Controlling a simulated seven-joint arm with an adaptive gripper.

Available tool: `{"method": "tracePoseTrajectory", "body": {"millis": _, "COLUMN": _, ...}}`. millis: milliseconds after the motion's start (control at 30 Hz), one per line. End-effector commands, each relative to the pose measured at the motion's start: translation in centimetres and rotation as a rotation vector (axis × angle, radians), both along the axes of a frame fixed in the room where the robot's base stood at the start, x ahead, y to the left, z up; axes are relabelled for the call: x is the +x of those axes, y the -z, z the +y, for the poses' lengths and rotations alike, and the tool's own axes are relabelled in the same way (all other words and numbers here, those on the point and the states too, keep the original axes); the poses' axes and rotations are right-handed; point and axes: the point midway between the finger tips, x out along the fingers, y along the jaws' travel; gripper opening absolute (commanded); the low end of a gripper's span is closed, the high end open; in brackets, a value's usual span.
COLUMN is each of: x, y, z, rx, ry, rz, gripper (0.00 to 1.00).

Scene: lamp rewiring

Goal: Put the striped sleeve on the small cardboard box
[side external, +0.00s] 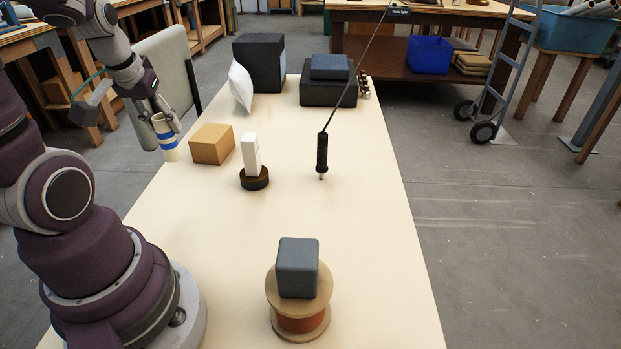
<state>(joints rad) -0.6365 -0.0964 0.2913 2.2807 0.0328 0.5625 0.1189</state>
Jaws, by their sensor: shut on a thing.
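The striped sleeve (166,138) is a cream cylinder with blue bands, upright, to the left of the small cardboard box. My gripper (160,122) points down and is shut on the sleeve's upper part, with fingers on either side of it. The sleeve's lower end is near the left edge of the table; I cannot tell whether it touches the top. The small cardboard box (212,144) is plain tan and sits on the table, its top bare. A narrow gap shows between sleeve and box.
A white block (251,155) stands on a dark round base (254,179) right of the box. A black-handled tool (322,153) hangs on a cord. Dark boxes (259,62) and a white pillow (241,86) are behind. A grey block (297,267) sits on a spool (300,323) in front.

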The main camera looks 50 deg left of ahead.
Motion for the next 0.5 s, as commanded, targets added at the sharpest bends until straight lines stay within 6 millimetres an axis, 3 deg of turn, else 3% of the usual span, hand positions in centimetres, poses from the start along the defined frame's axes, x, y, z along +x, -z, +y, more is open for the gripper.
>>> {"method": "tracePoseTrajectory", "body": {"millis": 67, "x": 0.0, "y": -0.1, "z": -1.0, "rx": 0.001, "ry": 0.008, "rz": -0.001, "gripper": 0.12}}
{"method": "tracePoseTrajectory", "body": {"millis": 167, "x": 0.8, "y": 0.1, "z": -0.2, "rx": 0.0, "ry": 0.003, "rz": 0.004, "gripper": 0.12}}
{"method": "tracePoseTrajectory", "body": {"millis": 500, "x": 6.9, "y": 1.2, "z": 7.1, "rx": -0.001, "ry": 0.003, "rz": 0.005, "gripper": 0.12}}
